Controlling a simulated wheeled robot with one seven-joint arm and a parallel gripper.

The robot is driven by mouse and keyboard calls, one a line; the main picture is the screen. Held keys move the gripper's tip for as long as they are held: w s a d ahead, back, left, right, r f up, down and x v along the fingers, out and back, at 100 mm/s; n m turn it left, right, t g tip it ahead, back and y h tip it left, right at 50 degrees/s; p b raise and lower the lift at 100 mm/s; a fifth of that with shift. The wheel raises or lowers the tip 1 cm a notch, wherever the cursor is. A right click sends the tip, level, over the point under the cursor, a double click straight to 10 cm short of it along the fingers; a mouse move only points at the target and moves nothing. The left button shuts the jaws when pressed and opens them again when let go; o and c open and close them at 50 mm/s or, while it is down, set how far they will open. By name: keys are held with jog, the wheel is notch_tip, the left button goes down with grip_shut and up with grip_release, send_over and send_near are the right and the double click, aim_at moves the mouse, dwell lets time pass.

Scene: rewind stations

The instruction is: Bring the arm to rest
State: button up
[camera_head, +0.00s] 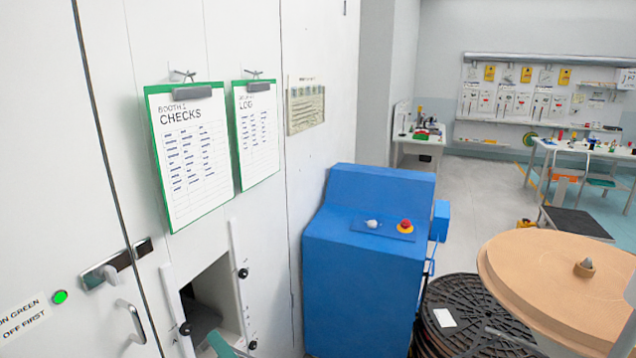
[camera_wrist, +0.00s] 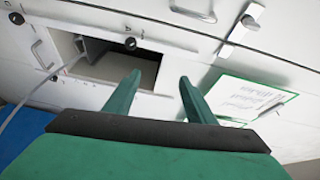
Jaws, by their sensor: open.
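My gripper (camera_wrist: 159,82) shows in the wrist view with two green fingers spread apart and nothing between them. It points toward the white cabinet front (camera_wrist: 70,22), near a square opening (camera_wrist: 135,72) in that front. In the head view a bit of green, probably part of my gripper (camera_head: 220,345), shows at the lower edge by the same opening (camera_head: 212,295). Most of my arm is out of view there. Whether the fingertips are inside or in front of the opening I cannot tell.
Two green-edged clipboards (camera_head: 190,160) hang above the opening. Door handles (camera_head: 131,322) stick out at the left. A blue machine (camera_head: 365,265) with a red button stands close right. A large tan disc (camera_head: 545,285) and black reels (camera_head: 465,305) fill the lower right.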

jog(key=s+d+f+t+h, duration=0.1)
jog(key=s+d+f+h, duration=0.5)
jog(key=f, duration=0.4)
jog(key=s+d+f+t+h, duration=0.1)
jog(key=s+d+f+h, duration=0.2)
jog(key=s+d+f, duration=0.6)
jog(key=s+d+n+h, duration=0.1)
jog(key=s+n, duration=0.3)
jog(key=s, duration=0.7)
jog(key=s+d+f+n+h, duration=0.1)
jog(key=s+d+n+h, duration=0.1)
jog(key=s, duration=0.8)
jog(key=shift+s+d+n, duration=0.4)
jog(key=shift+d+n, duration=0.25)
jog(key=shift+n, duration=0.55)
jog(key=shift+f, duration=0.1)
jog(key=c, duration=0.4)
jog(key=shift+w, duration=0.1)
jog(key=shift+c, duration=0.4)
